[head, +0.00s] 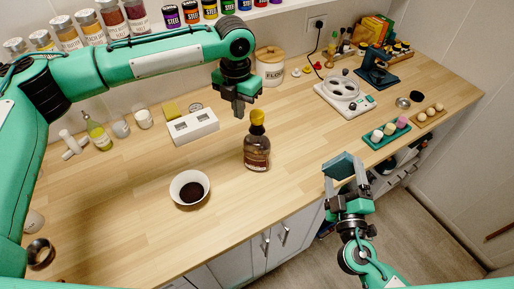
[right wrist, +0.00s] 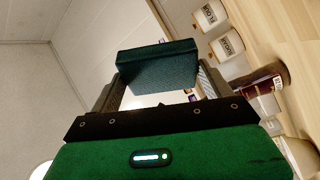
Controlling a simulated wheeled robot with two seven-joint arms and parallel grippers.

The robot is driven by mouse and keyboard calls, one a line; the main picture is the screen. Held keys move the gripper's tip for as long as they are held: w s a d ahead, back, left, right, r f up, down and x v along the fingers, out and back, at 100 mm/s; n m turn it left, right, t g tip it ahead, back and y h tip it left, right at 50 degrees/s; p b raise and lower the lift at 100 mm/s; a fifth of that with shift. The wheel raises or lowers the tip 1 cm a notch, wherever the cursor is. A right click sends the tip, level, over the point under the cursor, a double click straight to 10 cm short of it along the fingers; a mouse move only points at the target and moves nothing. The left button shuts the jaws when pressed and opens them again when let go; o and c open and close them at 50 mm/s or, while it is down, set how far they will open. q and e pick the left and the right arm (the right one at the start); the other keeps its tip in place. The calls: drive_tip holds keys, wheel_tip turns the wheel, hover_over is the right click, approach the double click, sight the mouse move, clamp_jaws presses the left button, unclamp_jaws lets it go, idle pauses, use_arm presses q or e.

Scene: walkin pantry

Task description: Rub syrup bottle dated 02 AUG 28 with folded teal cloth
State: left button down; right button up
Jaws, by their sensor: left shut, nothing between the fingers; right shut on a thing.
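A brown syrup bottle (head: 257,150) with a yellow cap stands upright on the wooden counter in the head view. Its label faces the front, but the date is too small to read. My left gripper (head: 239,110) is shut and empty, just above and left of the cap and apart from it as far as I can tell. My right gripper (head: 345,184) is shut on the folded teal cloth (head: 342,166), at the counter's front edge, right of the bottle. The cloth also fills the space between the fingers in the right wrist view (right wrist: 158,66).
A white bowl (head: 190,188) with dark contents stands left of the bottle on the counter (head: 130,205). A white box (head: 193,127) sits behind it. A flour canister (head: 270,68), a white appliance (head: 345,97) and a teal tray (head: 387,137) stand farther right. The counter between bottle and cloth is clear.

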use_arm(q)
drive_tip(key=shift+f, duration=1.9)
idle(0.6)
use_arm(e)
drive_tip(key=shift+a+f, duration=0.2)
drive_tip(key=shift+a, duration=0.05)
approach(251, 150)
drive_tip(key=s+a, duration=0.1)
drive_tip(key=a, duration=0.1)
drive_tip(key=shift+w+d+r, duration=0.15)
drive_tip(key=shift+w+d, duration=0.05)
drive_tip(key=shift+w, duration=0.65)
drive_tip(key=shift+w+d+r, duration=0.15)
drive_tip(key=shift+w, duration=0.65)
drive_tip(key=shift+w+d+r, duration=0.15)
drive_tip(key=shift+w+d, duration=0.05)
drive_tip(key=shift+w, duration=0.65)
drive_tip(key=shift+w+d, duration=0.3)
drive_tip(key=shift+w, duration=0.7)
drive_tip(key=shift+d, duration=0.1)
